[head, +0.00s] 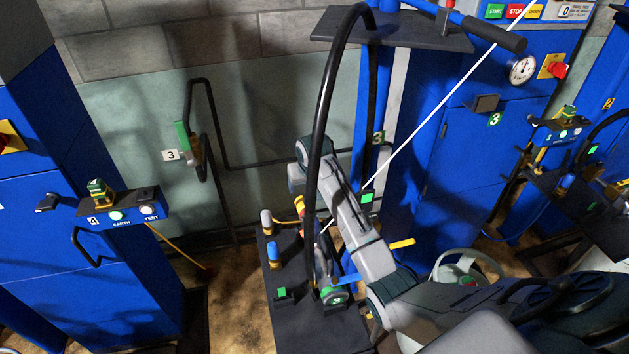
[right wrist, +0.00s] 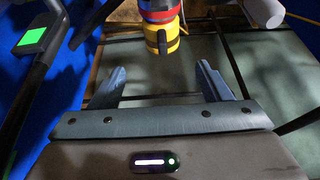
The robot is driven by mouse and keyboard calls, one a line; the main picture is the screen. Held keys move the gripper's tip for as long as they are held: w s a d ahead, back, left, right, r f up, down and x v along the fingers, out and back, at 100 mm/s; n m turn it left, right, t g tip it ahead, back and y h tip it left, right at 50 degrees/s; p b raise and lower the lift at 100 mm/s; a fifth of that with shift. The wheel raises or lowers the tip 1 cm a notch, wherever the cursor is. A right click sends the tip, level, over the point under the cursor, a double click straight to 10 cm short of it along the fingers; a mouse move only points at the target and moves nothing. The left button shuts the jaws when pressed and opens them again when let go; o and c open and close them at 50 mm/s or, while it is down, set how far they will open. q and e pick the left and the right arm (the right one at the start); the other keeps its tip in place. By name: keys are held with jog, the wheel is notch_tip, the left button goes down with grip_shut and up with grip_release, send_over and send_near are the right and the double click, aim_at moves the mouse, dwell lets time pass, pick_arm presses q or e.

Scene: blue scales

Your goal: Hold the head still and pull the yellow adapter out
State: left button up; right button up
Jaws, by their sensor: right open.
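In the right wrist view the yellow adapter (right wrist: 173,43) hangs at the top middle, with a dark nub on its front. Above it is a red band (right wrist: 160,15) with blue at the frame edge; this looks like the head's lower end, the rest cut off. My right gripper (right wrist: 160,70) is open and empty, its two blue-grey fingers apart on either side below the adapter. In the head view my right arm reaches to a red, orange and yellow part (head: 301,207) behind the black hose (head: 327,100); the fingers are hard to make out there. My left gripper is out of view.
The hose arches over my arm down to a dark bench (head: 290,328). A white-topped cylinder (head: 266,220) and a blue one (head: 273,252) stand on its left side. Blue cabinets flank the scene, and a pale bucket (head: 466,266) is at right.

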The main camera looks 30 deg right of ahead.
aim_at(304, 195)
jog(key=shift+a+f, duration=0.45)
jog(key=shift+f, duration=0.2)
jog(key=x, duration=0.3)
jog(key=shift+w+f+p, duration=0.1)
jog(key=shift+f+p, duration=0.05)
jog(key=shift+p, duration=0.2)
jog(key=x, duration=0.4)
jog(key=shift+w+d+f, duration=0.2)
jog(key=shift+d+f, duration=0.05)
jog(key=shift+d, duration=0.05)
jog(key=shift+w+f, duration=0.1)
jog(key=shift+f, duration=0.25)
jog(key=shift+c, duration=0.2)
jog(key=c, duration=1.1)
jog(key=o, duration=1.1)
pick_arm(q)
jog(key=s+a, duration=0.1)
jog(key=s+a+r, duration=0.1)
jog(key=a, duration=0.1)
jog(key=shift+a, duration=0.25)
pick_arm(e)
jog(key=shift+o, duration=0.2)
